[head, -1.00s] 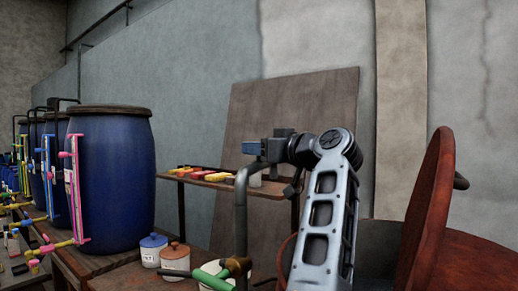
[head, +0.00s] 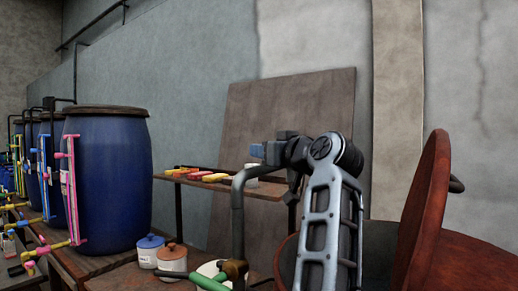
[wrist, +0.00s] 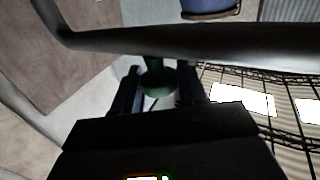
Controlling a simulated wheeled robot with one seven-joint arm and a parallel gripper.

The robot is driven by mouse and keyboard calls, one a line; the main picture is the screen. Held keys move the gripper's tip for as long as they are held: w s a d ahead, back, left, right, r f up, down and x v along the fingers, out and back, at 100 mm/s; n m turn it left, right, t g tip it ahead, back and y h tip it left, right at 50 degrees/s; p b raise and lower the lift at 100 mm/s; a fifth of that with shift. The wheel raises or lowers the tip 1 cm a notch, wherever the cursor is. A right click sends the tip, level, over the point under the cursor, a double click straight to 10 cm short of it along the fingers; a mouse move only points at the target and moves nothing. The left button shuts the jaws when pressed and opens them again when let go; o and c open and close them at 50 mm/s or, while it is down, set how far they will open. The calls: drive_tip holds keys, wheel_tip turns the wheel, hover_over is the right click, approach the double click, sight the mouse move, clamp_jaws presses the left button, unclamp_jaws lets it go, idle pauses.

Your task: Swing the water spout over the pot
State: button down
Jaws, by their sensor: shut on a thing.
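The water spout (head: 238,215) is a grey bent pipe rising left of my arm in the head view; its top bends right, towards my gripper. In the wrist view the spout (wrist: 200,42) crosses just beyond my fingers. My gripper (head: 262,152) is at the spout's upper part. In the wrist view my gripper (wrist: 157,92) is shut on a green knob (wrist: 156,80) close against the pipe.
Blue barrels (head: 105,180) with coloured pipes stand at the left. A blue-lidded jar (head: 149,250), a brown-lidded jar (head: 172,258) and a green-handled valve (head: 208,281) are low in front. A shelf (head: 225,184) with coloured items stands behind the spout. The raised lid is close to my arm.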

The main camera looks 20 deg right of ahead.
drive_tip(key=s+d+m+g+h, duration=0.2)
drive_tip(key=s+m+g+h, duration=0.2)
drive_tip(key=s+m+h, duration=0.6)
drive_tip(key=shift+s+d+m+g+h, duration=0.3)
drive_tip(key=shift+m+g+h, duration=0.1)
drive_tip(key=shift+h, duration=2.5)
drive_tip(key=c, duration=0.7)
unclamp_jaws()
drive_tip(key=shift+a, duration=0.1)
drive_tip(key=b+v, duration=0.1)
drive_tip(key=v, duration=0.6)
drive_tip(key=shift+s+a+b, duration=0.2)
drive_tip(key=shift+s+b, duration=0.15)
drive_tip(key=shift+b, duration=0.05)
